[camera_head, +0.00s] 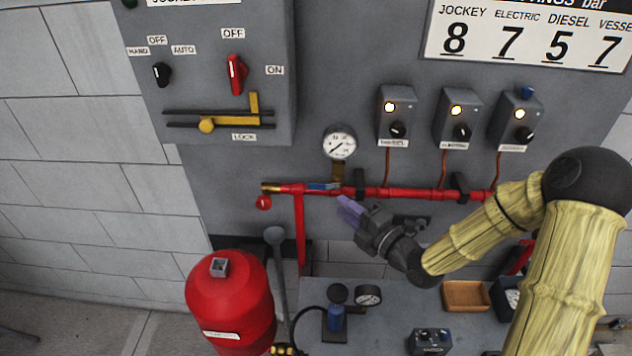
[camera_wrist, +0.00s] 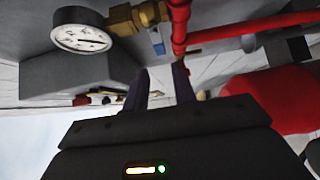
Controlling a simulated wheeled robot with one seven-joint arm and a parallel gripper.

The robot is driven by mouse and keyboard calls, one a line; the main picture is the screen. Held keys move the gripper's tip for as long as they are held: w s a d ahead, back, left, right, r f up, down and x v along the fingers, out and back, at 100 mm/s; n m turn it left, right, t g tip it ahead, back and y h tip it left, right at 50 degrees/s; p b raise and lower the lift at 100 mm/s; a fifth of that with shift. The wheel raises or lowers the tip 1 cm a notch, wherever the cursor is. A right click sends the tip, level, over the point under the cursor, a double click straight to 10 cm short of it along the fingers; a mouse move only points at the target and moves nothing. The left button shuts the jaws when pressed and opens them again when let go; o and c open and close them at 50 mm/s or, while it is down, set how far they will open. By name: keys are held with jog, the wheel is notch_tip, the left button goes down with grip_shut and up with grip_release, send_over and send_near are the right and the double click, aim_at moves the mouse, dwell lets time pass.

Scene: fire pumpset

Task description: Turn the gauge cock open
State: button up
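The gauge cock has a blue lever (camera_head: 322,186) that lies along the red pipe, below the round white gauge (camera_head: 340,144) and its brass fitting (camera_head: 338,172). In the wrist view the blue lever (camera_wrist: 158,43) shows beside the brass cock body (camera_wrist: 150,13), with the gauge (camera_wrist: 82,38) to the left. My gripper (camera_head: 349,208) is just below and right of the lever, its purple fingers pointing up and left. In the wrist view the fingers (camera_wrist: 160,78) are apart with nothing between them. The lever appears beyond the fingertips; I cannot see any contact.
The red pipe (camera_head: 415,193) runs sideways across the panel, with a red branch (camera_head: 300,235) going down. Three switch boxes (camera_head: 455,118) are mounted above it at right. A red vessel (camera_head: 231,300) stands lower left. A bench below holds a wooden tray (camera_head: 465,296) and a loose gauge (camera_head: 368,295).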

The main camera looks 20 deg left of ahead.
aim_at(318, 188)
jog(key=p+x, duration=0.3)
jog(key=x, duration=0.7)
jog(key=shift+w+a+p, duration=0.25)
jog(key=shift+p, duration=0.1)
grip_shut()
